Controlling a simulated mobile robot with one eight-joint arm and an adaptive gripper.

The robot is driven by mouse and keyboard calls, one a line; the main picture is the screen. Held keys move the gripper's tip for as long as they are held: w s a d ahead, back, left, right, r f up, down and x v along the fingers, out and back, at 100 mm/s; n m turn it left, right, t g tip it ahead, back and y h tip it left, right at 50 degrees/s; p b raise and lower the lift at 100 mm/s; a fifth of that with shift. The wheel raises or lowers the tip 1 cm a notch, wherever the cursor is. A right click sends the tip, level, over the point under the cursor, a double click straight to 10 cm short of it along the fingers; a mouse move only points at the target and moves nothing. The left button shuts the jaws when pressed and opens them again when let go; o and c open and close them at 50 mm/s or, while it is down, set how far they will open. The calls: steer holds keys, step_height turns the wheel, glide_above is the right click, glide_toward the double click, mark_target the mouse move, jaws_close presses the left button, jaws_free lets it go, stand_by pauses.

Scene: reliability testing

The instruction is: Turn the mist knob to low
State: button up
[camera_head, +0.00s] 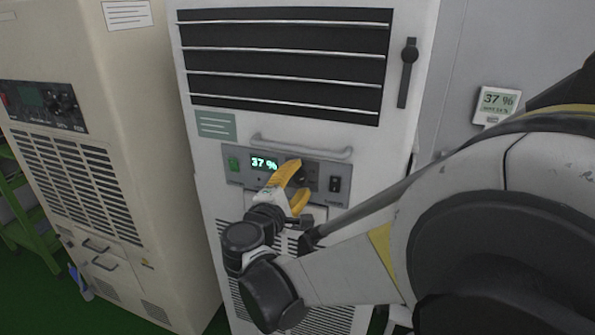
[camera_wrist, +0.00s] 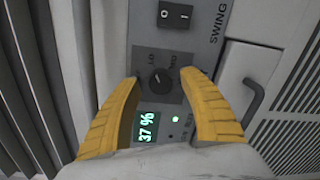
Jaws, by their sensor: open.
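The mist knob (camera_wrist: 160,82) is a round black dial on the grey control panel, with faint markings around it that include "LO". In the wrist view it sits just beyond and between the yellow fingertips of my gripper (camera_wrist: 160,78). The fingers are apart, one on each side of the knob, and I cannot tell whether they touch it. In the head view my gripper (camera_head: 297,180) is in front of the panel (camera_head: 235,176) on the white humidifier, and its fingers partly cover the knob area. A green display (camera_head: 264,163) reads 37 %.
A black rocker switch (camera_wrist: 175,14) marked O and I is beside the knob, near the word "SWING". A curved handle (camera_head: 300,150) is above the panel. A beige cabinet (camera_head: 85,120) stands at left. A wall meter (camera_head: 497,104) also reads 37 %.

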steer(key=v, duration=1.1)
steer(key=shift+s, duration=0.4)
steer(key=shift+a, duration=0.15)
steer(key=s+d+f+m+g, duration=0.1)
steer(key=d+f+m+g, duration=0.15)
steer(key=d, duration=0.55)
steer(key=s+d+f+m+g, duration=0.15)
steer(key=d+m+g, duration=0.25)
steer(key=d, duration=0.4)
steer(key=s+d+f+m+g+y, duration=0.1)
steer(key=s+d+f+m+y, duration=0.1)
steer(key=s+m, duration=0.3)
steer(key=s+d+f+m+g+y, duration=0.1)
steer(key=s+d+f+m+y, duration=0.1)
steer(key=s+d+m+y, duration=0.2)
steer(key=s+m, duration=0.2)
steer(key=s, duration=0.2)
steer(key=shift+s+d+f+g+y, duration=0.3)
steer(key=shift+d+g, duration=0.05)
steer(key=shift+d, duration=0.05)
